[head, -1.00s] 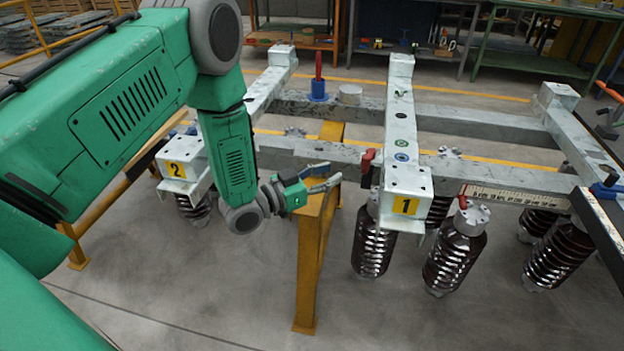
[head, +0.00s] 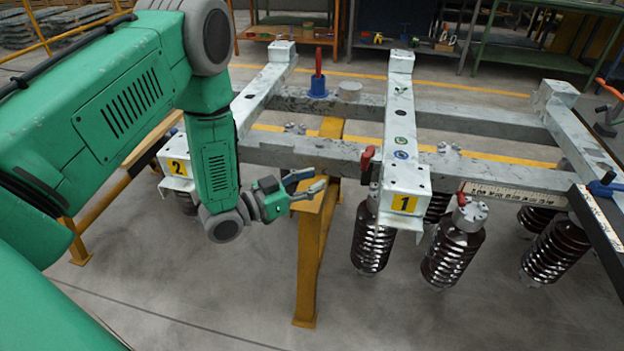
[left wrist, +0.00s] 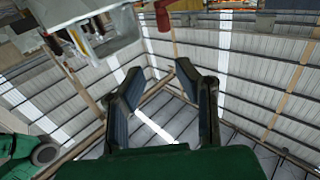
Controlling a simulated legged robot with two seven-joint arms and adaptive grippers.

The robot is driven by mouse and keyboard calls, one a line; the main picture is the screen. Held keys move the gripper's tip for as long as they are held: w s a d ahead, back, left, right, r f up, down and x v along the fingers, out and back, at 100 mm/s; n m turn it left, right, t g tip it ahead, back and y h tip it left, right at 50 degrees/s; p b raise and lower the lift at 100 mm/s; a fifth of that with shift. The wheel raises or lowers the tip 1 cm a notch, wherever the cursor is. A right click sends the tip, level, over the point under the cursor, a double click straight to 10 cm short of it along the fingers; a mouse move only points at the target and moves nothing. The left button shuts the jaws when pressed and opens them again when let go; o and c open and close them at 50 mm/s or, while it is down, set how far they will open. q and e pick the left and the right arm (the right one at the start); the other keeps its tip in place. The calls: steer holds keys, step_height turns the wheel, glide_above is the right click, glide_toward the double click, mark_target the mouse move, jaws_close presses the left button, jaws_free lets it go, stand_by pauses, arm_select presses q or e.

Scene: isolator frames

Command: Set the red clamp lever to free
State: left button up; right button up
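A red lever (head: 367,160) stands upright on the near grey beam, just left of the bracket marked 1 (head: 404,203). Another red lever (head: 461,196) sits near the top of an insulator to the right, and a red handle (head: 318,62) rises from a blue base at the back. I cannot tell for certain which is the clamp lever. My left gripper (head: 314,181) is open and empty, left of the lever beside bracket 1 and apart from it. In the left wrist view its fingers (left wrist: 160,80) are spread, with a red part (left wrist: 164,16) beyond them. My right gripper is out of view.
A yellow post (head: 308,262) stands below my left gripper. Dark ribbed insulators (head: 372,240) hang under the frame. A bracket marked 2 (head: 177,168) is at the left, close to my forearm. A blue clamp (head: 606,187) sits at the right edge.

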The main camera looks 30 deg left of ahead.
arm_select(q)
steer(key=v, duration=1.2)
